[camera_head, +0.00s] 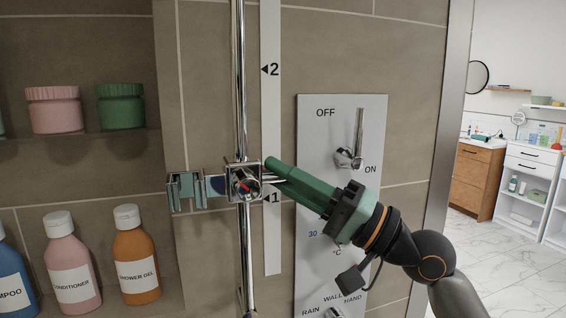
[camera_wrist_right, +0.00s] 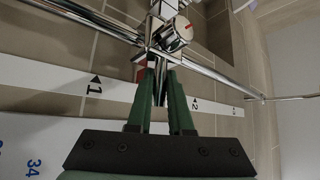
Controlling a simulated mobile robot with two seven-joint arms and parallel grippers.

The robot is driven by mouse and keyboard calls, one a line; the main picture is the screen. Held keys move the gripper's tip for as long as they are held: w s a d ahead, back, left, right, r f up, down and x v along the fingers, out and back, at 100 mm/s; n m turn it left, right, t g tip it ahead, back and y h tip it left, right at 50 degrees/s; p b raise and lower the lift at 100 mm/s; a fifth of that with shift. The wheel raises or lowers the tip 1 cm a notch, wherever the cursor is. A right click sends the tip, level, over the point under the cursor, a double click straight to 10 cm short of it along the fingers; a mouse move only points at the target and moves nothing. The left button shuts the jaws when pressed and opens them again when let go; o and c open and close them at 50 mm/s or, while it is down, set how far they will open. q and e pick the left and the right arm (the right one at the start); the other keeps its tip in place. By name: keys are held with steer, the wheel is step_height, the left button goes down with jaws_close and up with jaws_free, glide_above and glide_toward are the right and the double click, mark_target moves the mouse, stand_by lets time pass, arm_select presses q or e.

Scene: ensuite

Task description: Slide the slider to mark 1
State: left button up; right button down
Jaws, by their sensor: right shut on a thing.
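The slider (camera_head: 243,183) is a chrome block with a red-marked round knob, on a vertical chrome rail (camera_head: 238,75). A shiny bracket (camera_head: 187,191) sticks out on its left. The slider stands slightly above the arrow of mark 1 (camera_head: 272,198) and well below mark 2 (camera_head: 270,69). My right gripper (camera_head: 276,173) reaches in from the lower right, its green fingers shut on the slider's short chrome handle. The right wrist view shows the fingers (camera_wrist_right: 160,92) either side of that handle, with the slider's knob (camera_wrist_right: 175,32) just beyond. My left gripper is out of view.
A control panel (camera_head: 376,112) with an ON/OFF lever (camera_head: 352,145) stands right behind my right gripper. Shelves on the left hold jars (camera_head: 54,109) and bottles (camera_head: 136,256). A white scale strip (camera_head: 271,120) runs beside the rail. The room beyond opens at the right.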

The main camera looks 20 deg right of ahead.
arm_select(q)
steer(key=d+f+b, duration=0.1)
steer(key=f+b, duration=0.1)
steer(key=b, duration=0.1)
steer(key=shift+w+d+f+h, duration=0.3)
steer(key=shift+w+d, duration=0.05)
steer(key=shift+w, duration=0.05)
arm_select(e)
step_height(320, 180, down, 6)
steer(key=shift+r, duration=0.1)
steer(key=c, duration=0.8)
jaws_free()
steer(key=shift+c, duration=0.2)
arm_select(q)
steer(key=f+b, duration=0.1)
steer(key=b, duration=0.1)
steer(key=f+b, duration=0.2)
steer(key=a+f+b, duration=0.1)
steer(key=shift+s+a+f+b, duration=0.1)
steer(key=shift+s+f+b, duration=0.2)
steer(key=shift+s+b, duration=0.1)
arm_select(e)
steer(key=v, duration=1.2)
steer(key=shift+d, duration=0.2)
